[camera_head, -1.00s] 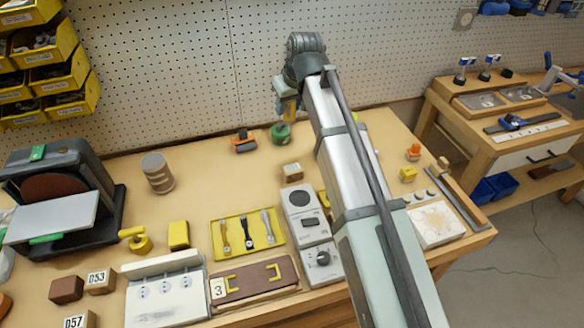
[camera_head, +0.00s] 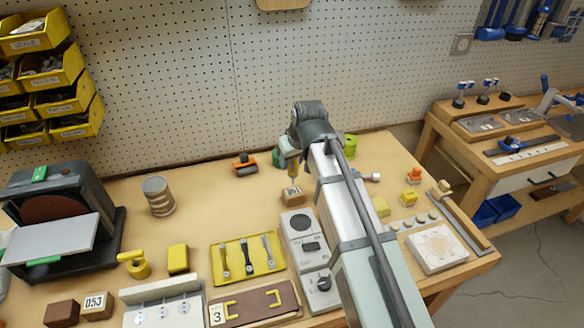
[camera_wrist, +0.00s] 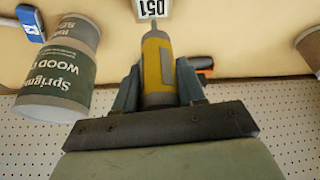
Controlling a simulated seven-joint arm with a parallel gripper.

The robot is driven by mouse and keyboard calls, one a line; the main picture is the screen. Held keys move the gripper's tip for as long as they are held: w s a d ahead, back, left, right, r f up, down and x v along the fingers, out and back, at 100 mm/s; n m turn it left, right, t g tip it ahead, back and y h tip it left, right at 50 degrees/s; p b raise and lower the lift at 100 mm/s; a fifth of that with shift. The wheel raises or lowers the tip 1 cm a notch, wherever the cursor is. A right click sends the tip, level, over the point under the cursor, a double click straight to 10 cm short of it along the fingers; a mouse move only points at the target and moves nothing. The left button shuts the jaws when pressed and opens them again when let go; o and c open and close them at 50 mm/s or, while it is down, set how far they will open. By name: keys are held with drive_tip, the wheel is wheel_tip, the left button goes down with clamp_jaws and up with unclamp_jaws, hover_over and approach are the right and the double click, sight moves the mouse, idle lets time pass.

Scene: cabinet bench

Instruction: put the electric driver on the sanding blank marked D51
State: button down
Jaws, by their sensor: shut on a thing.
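My gripper (camera_wrist: 156,88) is shut on the electric driver (camera_wrist: 156,68), a yellow and grey cylinder with a thin tip. In the head view the driver (camera_head: 293,168) hangs upright with its tip down, just above or at the sanding blank (camera_head: 292,196). The blank is a small wooden block with a white label reading D51, which shows upside down at the top of the wrist view (camera_wrist: 153,8). The driver's tip overlaps the label's edge there; I cannot tell whether they touch. The blank's far side is hidden.
A wood filler can (camera_wrist: 62,65) stands close beside my gripper. An orange and black tool (camera_head: 245,163) lies to the left. A grey meter (camera_head: 302,227) and a yellow tray (camera_head: 235,268) of tools lie in front. Blocks including D53 (camera_head: 96,303) sit at the front left.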

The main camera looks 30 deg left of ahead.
sight(292, 168)
drive_tip(key=shift+f, duration=1.5)
drive_tip(key=shift+f, duration=0.15)
drive_tip(key=c, duration=0.7)
unclamp_jaws()
drive_tip(key=shift+o, duration=0.2)
drive_tip(key=v, duration=1.2)
drive_tip(key=shift+w, duration=0.1)
